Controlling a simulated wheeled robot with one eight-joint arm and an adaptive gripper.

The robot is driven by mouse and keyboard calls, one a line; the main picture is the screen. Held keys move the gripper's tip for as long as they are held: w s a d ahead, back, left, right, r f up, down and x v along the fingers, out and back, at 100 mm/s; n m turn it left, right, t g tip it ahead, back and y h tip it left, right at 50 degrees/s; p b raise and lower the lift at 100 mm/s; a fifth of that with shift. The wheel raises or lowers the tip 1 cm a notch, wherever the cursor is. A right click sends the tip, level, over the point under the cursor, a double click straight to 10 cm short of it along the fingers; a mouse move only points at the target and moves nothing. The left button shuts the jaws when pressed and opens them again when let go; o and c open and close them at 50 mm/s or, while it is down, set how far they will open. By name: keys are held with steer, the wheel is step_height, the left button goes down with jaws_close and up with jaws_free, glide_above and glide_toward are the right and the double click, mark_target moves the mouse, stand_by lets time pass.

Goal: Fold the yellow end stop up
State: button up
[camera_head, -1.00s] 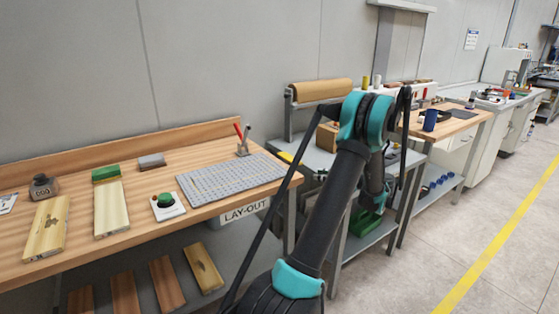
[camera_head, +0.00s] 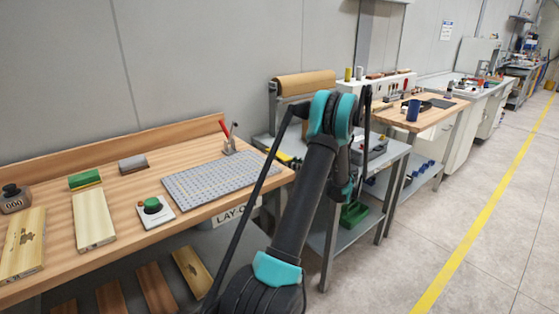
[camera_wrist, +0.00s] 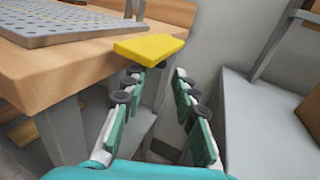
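The yellow end stop (camera_wrist: 150,49) is a flat yellow plate at the right end of the wooden lay-out bench (camera_wrist: 85,68). In the wrist view it sticks out from the bench edge and lies roughly level, with a dark part beneath it. In the head view a small patch of yellow (camera_head: 284,157) shows beside the bench's right edge, partly behind my arm. My gripper (camera_wrist: 158,75) is open and empty, its fingers apart, pointing at the stop's near edge from just in front. I cannot tell whether a fingertip touches it.
A perforated grey plate (camera_head: 217,180) lies on the bench near the stop, with a holder of red-handled tools (camera_head: 229,146) behind it. A grey table with a paper roll (camera_head: 304,83) stands right of the bench, across a narrow gap. The floor (camera_head: 400,235) at right is clear.

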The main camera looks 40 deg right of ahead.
mark_target(280, 159)
steer(key=x, duration=0.6)
steer(key=shift+w+a, duration=0.15)
steer(key=shift+w, duration=0.2)
steer(key=shift+c, duration=0.6)
jaws_close()
